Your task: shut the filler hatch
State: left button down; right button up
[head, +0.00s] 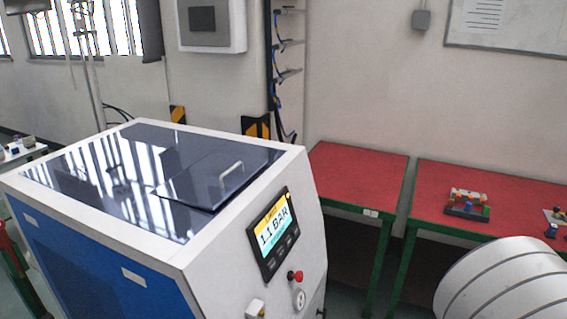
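The gas generator (160,245) stands at the left of the head view, a white-framed cabinet with a blue side and a glossy dark top. The filler hatch (195,188) is a dark panel with a pale bar handle (231,174), on the top near the front right edge. It lies flat or nearly flat; its near edge looks slightly raised, and I cannot tell whether it is fully seated. Neither of my grippers is in view.
The generator's front has a display (273,234) reading 1.1 BAR, a red knob (295,276) and a gauge (299,299). Two red-topped tables (357,172) stand to the right; the right one carries a block of coloured parts (467,203). A grey wall box (211,24) hangs behind.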

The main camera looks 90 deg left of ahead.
aim_at(207, 183)
jog(key=i+j+u, duration=0.2)
jog(key=u, duration=0.2)
jog(key=i+j+u, duration=0.15)
jog(key=i+u, duration=0.45)
jog(key=u, duration=0.25)
jog(key=i+u, duration=0.4)
jog(key=i+l+u, duration=0.15)
jog(key=u, duration=0.25)
